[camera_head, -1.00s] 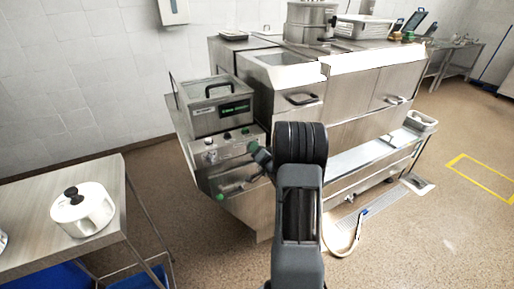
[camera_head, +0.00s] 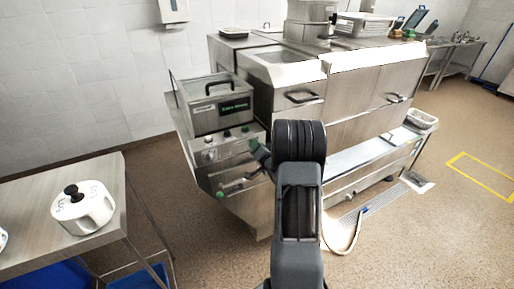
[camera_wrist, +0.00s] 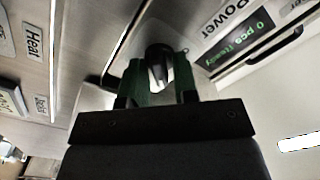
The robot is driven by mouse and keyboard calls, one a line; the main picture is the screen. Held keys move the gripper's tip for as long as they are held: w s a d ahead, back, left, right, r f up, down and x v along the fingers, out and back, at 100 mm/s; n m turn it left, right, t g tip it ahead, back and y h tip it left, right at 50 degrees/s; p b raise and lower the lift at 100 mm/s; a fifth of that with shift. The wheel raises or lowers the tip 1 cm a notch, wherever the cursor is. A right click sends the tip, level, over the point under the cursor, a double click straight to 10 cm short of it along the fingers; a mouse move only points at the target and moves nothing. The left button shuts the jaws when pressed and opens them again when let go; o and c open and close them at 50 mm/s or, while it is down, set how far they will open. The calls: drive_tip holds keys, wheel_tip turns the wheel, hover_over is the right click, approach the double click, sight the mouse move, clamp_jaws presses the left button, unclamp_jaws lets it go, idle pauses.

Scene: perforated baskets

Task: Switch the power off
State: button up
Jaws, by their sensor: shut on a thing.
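My gripper (camera_wrist: 161,72) has green fingers on either side of a dark round knob with a white mark (camera_wrist: 158,65), and is shut on it. A "Power" label (camera_wrist: 228,14) is on the panel just right of the knob in the wrist view. In the head view my gripper (camera_head: 259,155) is at the right end of the machine's control panel (camera_head: 226,150). My arm and gripper hide the held knob there.
A display with green text (camera_wrist: 249,39) is beside the Power label. A "Heat" label (camera_wrist: 32,41) is on the panel's other side. A table with a white pot (camera_head: 83,208) stands at the left. A hose (camera_head: 352,240) lies on the floor right of my arm.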

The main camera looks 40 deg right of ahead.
drive_tip(key=n+b, duration=0.1)
drive_tip(key=b, duration=0.1)
drive_tip(key=n+b, duration=0.2)
drive_tip(key=b, duration=0.1)
drive_tip(key=shift+f, duration=0.35)
drive_tip(key=n+b, duration=0.5)
drive_tip(key=b, duration=0.3)
drive_tip(key=shift+a+n, duration=0.1)
drive_tip(key=shift+n, duration=0.3)
clamp_jaws()
drive_tip(key=shift+r+n+b, duration=0.2)
drive_tip(key=shift+n+b, duration=2)
drive_tip(key=shift+b, duration=0.05)
drive_tip(key=shift+r+n+b, duration=0.2)
drive_tip(key=shift+n+b, duration=2)
drive_tip(key=o, duration=0.7)
unclamp_jaws()
drive_tip(key=shift+c, duration=0.2)
